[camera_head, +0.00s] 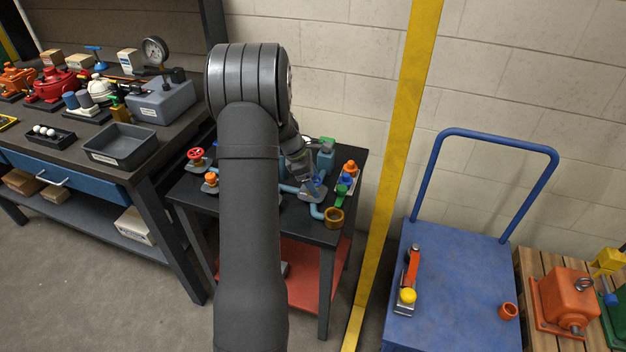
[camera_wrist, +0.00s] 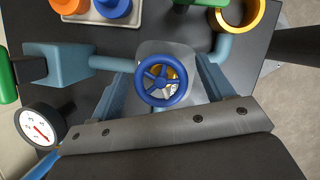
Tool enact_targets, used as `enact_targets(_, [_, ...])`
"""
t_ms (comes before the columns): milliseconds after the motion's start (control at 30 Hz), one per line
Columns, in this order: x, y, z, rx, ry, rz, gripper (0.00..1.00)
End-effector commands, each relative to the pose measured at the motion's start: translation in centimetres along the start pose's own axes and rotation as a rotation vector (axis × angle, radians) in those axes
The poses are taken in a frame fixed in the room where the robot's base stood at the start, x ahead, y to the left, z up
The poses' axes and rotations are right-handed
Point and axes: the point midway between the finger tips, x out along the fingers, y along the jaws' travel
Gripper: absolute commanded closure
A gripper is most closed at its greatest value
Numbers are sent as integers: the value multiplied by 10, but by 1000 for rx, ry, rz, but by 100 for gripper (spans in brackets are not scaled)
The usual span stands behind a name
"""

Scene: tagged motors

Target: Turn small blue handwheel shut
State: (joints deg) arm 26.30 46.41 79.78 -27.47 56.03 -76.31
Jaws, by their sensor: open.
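The small blue handwheel (camera_wrist: 148,83) is a spoked blue ring on a grey-based valve, seen from above in the wrist view. In the head view it is small and hard to tell from my gripper. My gripper (camera_wrist: 161,68) is open. Its two bluish fingers stand to the left and right of the wheel, with visible gaps, so it does not appear to be gripped. In the head view my gripper (camera_head: 311,184) points down over the valve on the small black table. Whether the fingertips are level with the rim I cannot tell.
A pale blue pipe (camera_wrist: 101,62) runs left of the wheel, and a pressure gauge (camera_wrist: 40,125) stands at lower left. A brass-coloured ring (camera_head: 334,218) ends a pipe at the front. A red handwheel (camera_head: 195,154) and a tray of coloured knobs (camera_head: 347,183) share the table.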

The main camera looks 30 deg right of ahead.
Motion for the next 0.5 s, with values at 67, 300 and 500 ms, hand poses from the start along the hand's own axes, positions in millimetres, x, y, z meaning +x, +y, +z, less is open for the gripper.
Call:
enact_targets(67, [2, 0, 0, 0, 0, 0, 26])
enact_targets(300, [2, 0, 0, 0, 0, 0, 34])
enact_targets(500, [1, 0, 0, 1, 0, 0, 71])
